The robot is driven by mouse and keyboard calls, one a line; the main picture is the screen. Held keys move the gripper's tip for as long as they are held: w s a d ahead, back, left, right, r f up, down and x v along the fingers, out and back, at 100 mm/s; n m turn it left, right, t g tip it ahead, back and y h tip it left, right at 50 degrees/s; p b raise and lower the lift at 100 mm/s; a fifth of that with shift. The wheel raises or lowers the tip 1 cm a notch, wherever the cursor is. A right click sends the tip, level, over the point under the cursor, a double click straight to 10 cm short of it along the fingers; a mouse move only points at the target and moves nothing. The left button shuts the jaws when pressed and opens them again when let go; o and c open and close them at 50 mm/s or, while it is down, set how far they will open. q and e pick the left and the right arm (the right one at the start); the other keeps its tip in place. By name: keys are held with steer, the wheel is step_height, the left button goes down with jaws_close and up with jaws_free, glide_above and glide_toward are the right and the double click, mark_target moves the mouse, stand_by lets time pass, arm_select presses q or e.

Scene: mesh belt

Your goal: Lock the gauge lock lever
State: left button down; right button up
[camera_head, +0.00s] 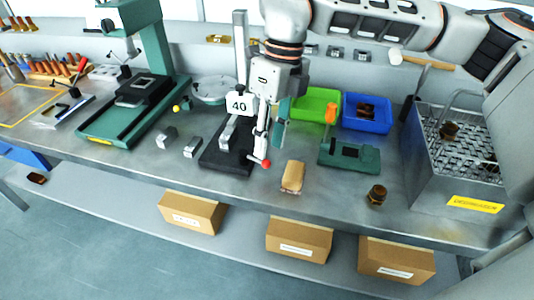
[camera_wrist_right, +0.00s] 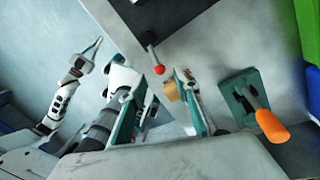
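The gauge (camera_head: 239,104) has an upright column, a display reading 40 and a black base (camera_head: 226,160). A thin lever with a red ball knob (camera_head: 266,163) stands out at the base's right side; the knob also shows in the right wrist view (camera_wrist_right: 159,70). My right gripper (camera_head: 272,140) points down beside the column, just above the knob. In the wrist view its teal-padded fingers (camera_wrist_right: 155,95) are apart with nothing gripped, and the knob is beyond them. My left gripper (camera_wrist_right: 92,54) shows only in the wrist view, away from the bench; its finger gap is unclear.
A tan block (camera_head: 292,176) and a green fixture with an orange handle (camera_head: 350,153) stand to the right. Green (camera_head: 318,103) and blue (camera_head: 367,110) bins are behind. Small metal blocks (camera_head: 191,148) lie to the left. The bench's front strip is mostly clear.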

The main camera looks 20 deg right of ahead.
mark_target(256, 160)
steer(key=shift+s+a+f, duration=0.1)
steer(key=shift+a+f, duration=0.05)
steer(key=shift+f, duration=0.9)
steer(key=shift+s+a+f, duration=0.1)
steer(key=shift+a+f, duration=0.05)
steer(key=shift+f, duration=0.85)
arm_select(q)
steer(key=shift+w, duration=0.1)
arm_select(e)
jaws_close()
steer(key=shift+w+d+r+n+p, duration=0.25)
steer(key=shift+n+p, duration=0.2)
steer(key=shift+n, duration=0.15)
steer(key=shift+w+d+n+p, duration=0.1)
steer(key=shift+w+n+p, duration=0.15)
steer(key=shift+n+p, duration=0.25)
steer(key=shift+f, duration=0.1)
steer(key=shift+w+n, duration=0.1)
steer(key=shift+n, duration=0.2)
jaws_free()
arm_select(q)
steer(key=shift+s+d+r, duration=0.2)
steer(key=shift+r, duration=0.35)
arm_select(e)
steer(key=shift+f, duration=0.1)
